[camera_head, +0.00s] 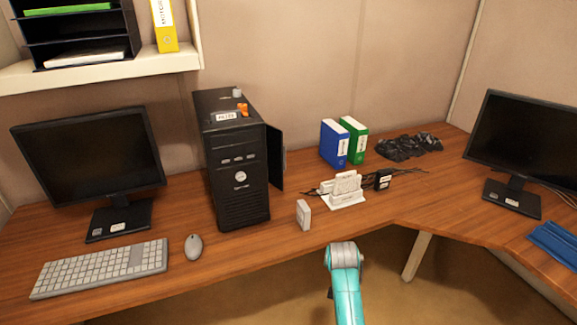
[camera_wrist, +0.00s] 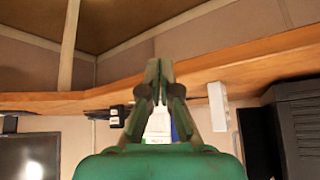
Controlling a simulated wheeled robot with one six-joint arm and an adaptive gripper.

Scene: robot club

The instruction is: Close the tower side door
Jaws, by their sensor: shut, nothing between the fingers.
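The black computer tower (camera_head: 235,165) stands upright on the desk, left of centre in the head view. Its side door (camera_head: 275,158) is a dark panel standing open, swung out at the tower's right side. In the wrist view, which appears upside down, the tower (camera_wrist: 302,130) is at the right edge, with the dark door panel (camera_wrist: 258,140) beside it. My gripper (camera_wrist: 160,64) is shut and empty in the wrist view, in front of the desk edge and apart from the tower and door. In the head view only my teal arm shows; the fingers are hidden.
A small white box (camera_head: 303,214) stands near the desk's front edge, right of the tower. A mouse (camera_head: 193,246) and keyboard (camera_head: 100,269) lie left. Bare desk surrounds the white box.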

